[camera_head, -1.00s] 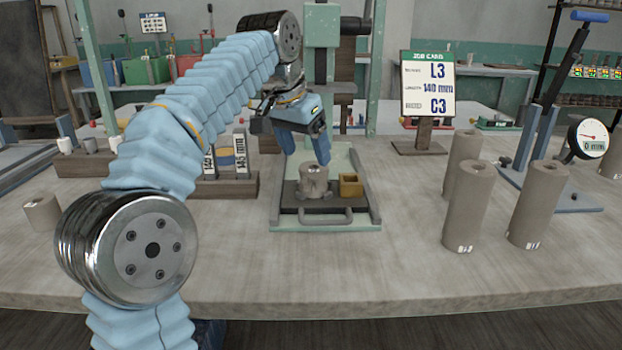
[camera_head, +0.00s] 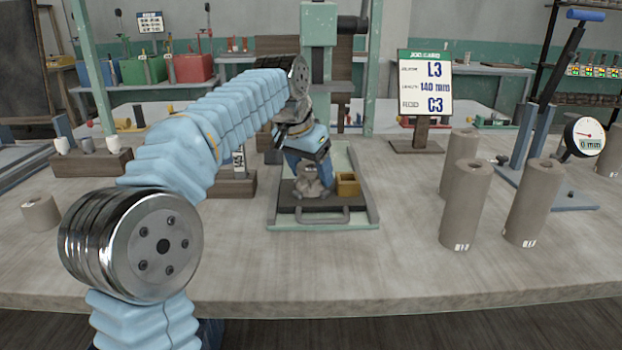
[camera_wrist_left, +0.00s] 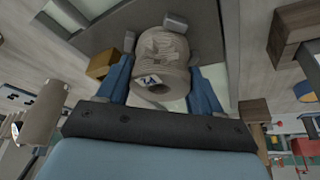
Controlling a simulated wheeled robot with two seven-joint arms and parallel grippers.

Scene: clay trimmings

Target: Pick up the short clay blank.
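A short grey clay blank (camera_head: 308,187) stands on the dark tray (camera_head: 340,209) of the green press. My left gripper (camera_head: 311,166) is lowered over it and hides part of it. In the left wrist view the blank (camera_wrist_left: 163,58), with a hole in its end and a small white label, lies between the two blue fingers. The fingers look spread on either side, with a narrow gap at the left one; firm contact is not visible. Another short grey piece (camera_head: 41,213) stands on the table at far left. My right gripper is out of view.
A small ochre box (camera_head: 347,185) sits close to the right of the blank. Tall clay cylinders (camera_head: 467,206) stand at right, before a dial gauge (camera_head: 584,137). A job card (camera_head: 424,82) reads L3, 140 mm, C3. The table front is clear.

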